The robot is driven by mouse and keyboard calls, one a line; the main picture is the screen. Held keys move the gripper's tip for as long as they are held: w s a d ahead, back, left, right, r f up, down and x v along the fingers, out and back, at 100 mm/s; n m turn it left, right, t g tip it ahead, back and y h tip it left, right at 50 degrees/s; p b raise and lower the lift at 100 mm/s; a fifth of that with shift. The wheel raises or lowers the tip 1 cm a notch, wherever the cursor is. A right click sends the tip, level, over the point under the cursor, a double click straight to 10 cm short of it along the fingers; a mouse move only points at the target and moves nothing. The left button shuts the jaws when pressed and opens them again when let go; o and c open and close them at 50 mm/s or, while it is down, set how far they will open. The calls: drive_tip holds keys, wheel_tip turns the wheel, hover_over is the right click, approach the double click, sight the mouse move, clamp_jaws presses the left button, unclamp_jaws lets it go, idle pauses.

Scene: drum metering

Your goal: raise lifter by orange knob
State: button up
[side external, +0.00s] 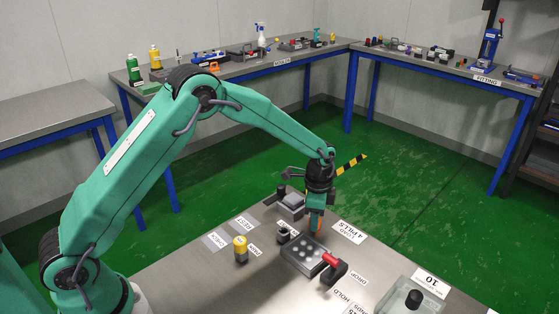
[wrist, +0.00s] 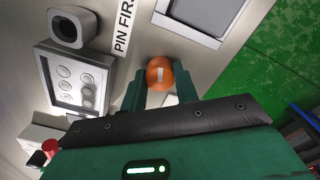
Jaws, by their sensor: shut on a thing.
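The orange knob (wrist: 160,72) shows in the wrist view between the two green fingers of my gripper (wrist: 161,82), which is shut on it. A small white piece (wrist: 170,100) shows just behind the knob between the fingers; I cannot tell whether it is part of the lifter. In the side external view my gripper (side external: 316,230) points down at the steel table, and a sliver of orange shows at its fingers. The lifter itself is mostly hidden by my gripper, and I cannot tell its height.
A grey plate with several round pockets (side external: 303,256) lies near my gripper, with a red handle (side external: 331,259) on a black block beside it. A yellow-topped pin (side external: 240,246) stands left. A clear box (side external: 412,301) is at front right.

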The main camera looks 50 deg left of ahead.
drive_tip(key=m, duration=0.5)
drive_tip(key=shift+r+m, duration=0.1)
drive_tip(key=shift+m, duration=0.3)
drive_tip(key=o, duration=1)
drive_tip(key=shift+r, duration=3.9)
